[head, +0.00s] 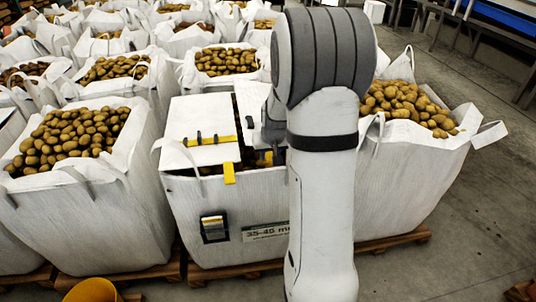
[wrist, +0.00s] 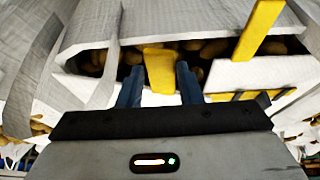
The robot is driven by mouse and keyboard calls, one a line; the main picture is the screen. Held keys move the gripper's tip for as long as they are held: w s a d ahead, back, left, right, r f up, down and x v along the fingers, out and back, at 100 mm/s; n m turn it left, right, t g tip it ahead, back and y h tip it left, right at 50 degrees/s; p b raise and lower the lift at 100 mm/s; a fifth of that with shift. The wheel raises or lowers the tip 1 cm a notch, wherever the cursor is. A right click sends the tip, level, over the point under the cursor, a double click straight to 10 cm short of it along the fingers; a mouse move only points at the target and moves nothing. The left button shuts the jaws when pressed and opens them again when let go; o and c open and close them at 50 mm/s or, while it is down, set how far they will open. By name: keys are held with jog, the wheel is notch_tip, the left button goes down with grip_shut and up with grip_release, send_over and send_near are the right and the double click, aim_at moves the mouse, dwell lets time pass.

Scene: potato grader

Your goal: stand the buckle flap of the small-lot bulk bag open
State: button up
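The small-lot bulk bag (head: 245,208) is the white one at centre in the head view, with a "35-45 mm" label. Its left flap (head: 197,118) lies flat across the top, with a yellow strap, dark buckles and a yellow tab (head: 229,173) hanging over the front. That tab also shows in the wrist view (wrist: 258,30). A second yellow tab (wrist: 158,70) lies at the opening, between the fingers of my gripper (wrist: 160,66). The fingers look spread, one at each side of this tab; contact is unclear. My arm hides much of the gripper and right flap in the head view.
Open bags of potatoes stand close on the left (head: 70,135) and right (head: 405,105), with more behind. The bags rest on wooden pallets (head: 375,245). A yellow round object (head: 92,290) is at bottom left. Bare floor (head: 465,235) lies at right.

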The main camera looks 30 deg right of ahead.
jog(key=shift+o, duration=0.7)
jog(key=shift+s+d+f, duration=0.15)
jog(key=shift+d+f, duration=0.1)
jog(key=shift+d, duration=0.2)
jog(key=o, duration=0.3)
jog(key=shift+r, duration=0.1)
jog(key=v, duration=0.7)
jog(key=shift+s+r, duration=0.15)
jog(key=shift+r, duration=0.2)
